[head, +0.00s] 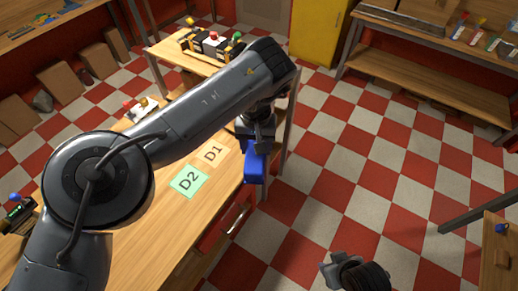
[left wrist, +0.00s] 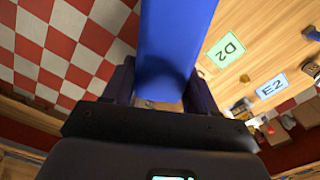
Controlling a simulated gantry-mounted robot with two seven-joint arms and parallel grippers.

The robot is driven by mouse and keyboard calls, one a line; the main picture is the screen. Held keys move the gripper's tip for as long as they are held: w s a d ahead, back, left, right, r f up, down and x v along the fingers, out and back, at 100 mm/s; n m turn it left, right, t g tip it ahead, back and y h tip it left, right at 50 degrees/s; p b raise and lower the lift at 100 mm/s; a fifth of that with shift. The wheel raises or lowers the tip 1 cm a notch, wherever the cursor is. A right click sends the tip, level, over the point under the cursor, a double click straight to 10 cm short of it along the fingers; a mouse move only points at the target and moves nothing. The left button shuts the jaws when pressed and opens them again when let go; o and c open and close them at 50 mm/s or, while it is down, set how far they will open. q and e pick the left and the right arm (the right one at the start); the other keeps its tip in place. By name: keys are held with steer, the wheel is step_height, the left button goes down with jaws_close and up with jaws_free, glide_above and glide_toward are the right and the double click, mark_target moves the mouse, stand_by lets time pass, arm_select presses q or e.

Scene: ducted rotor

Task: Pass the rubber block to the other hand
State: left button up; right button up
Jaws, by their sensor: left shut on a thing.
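The blue rubber block (head: 255,167) hangs at the table's right edge in the head view. My left gripper (head: 257,146) is shut on it from above. In the left wrist view the block (left wrist: 175,45) stands between the two fingers and runs up out of the picture. My right gripper (head: 340,268) shows at the bottom of the head view, low and to the right of the block, apart from it and with no object visible in it. Its jaw opening is unclear.
The wooden table (head: 150,215) carries a green D2 card (head: 189,181) and a D1 card (head: 213,152). An E2 card (left wrist: 271,87) shows in the left wrist view. Open checkered floor (head: 345,190) lies right of the table. Another wooden bench (head: 497,255) stands at the lower right.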

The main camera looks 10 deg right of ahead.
arm_select(q)
steer(key=a+r, duration=1.3)
steer(key=r, duration=0.2)
steer(key=s+d+f+m, duration=0.2)
steer(key=s+f+m, duration=0.4)
steer(key=s+f, duration=0.5)
steer(key=w+d+f+m, duration=0.3)
steer(key=d+f+m, duration=0.1)
steer(key=s+a+r+n, duration=0.6)
steer(key=a+r+n, duration=0.2)
steer(key=r, duration=0.2)
steer(key=w+d+n, duration=0.4)
steer(key=w+d, duration=0.4)
steer(key=d, duration=0.2)
steer(key=s+a+f+m, duration=0.2)
steer(key=a+f+m, duration=0.3)
steer(key=f+m, duration=0.6)
steer(key=m, duration=0.6)
steer(key=shift+s+a, duration=0.15)
steer(key=shift+s, duration=0.25)
